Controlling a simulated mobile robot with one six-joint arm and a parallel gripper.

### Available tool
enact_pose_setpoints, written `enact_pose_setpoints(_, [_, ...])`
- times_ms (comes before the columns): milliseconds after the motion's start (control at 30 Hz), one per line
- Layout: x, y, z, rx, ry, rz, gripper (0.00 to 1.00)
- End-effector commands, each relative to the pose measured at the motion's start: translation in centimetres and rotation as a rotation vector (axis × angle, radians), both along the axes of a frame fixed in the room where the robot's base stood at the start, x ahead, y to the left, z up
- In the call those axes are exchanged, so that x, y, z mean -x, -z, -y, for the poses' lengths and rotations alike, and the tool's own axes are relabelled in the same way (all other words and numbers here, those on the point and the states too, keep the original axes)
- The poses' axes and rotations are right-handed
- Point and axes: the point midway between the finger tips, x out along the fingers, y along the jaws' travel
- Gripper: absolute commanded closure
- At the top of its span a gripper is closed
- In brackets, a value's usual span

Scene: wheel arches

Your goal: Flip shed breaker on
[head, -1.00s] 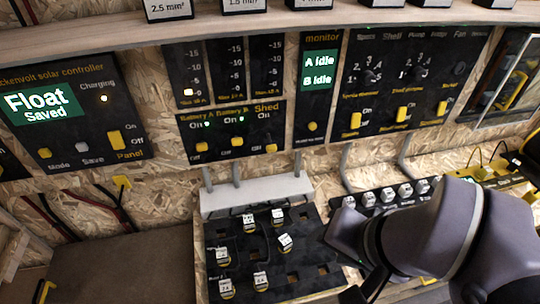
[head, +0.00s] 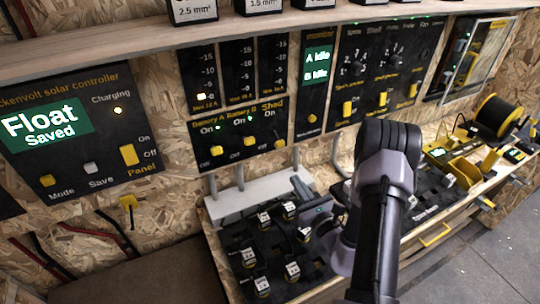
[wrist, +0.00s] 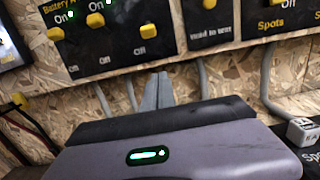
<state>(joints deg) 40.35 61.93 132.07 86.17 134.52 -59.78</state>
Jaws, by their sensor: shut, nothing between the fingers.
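The shed breaker (head: 279,143) is a yellow lever at the right end of the black panel (head: 232,160) marked Battery A, Battery B and Shed. Its lever sits lower than the two battery levers (head: 250,141), near its Off label, and I see no green light above it. In the wrist view the shed lever (wrist: 148,32) is above and left of my fingertips, with the Off label below it. My gripper (head: 298,184) is shut and empty, below the panel and apart from the lever. Its grey fingers (wrist: 159,80) point towards the wall in the wrist view.
A grey ledge (head: 240,198) and a black tray (head: 235,240) with several small white-labelled blocks lie below the panel. The monitor panel (head: 314,90) and a panel of knobs and yellow levers (head: 378,70) adjoin on the right. Grey conduits (wrist: 205,80) run up the wall.

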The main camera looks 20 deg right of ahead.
Motion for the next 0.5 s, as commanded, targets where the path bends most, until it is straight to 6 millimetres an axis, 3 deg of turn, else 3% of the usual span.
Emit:
enact_pose_setpoints(300, [-0.4,-0.1,-0.1,0.000,-0.004,0.001,1.00])
enact_pose_setpoints(500, [-3.9,-0.5,-0.4,0.003,-0.009,0.004,1.00])
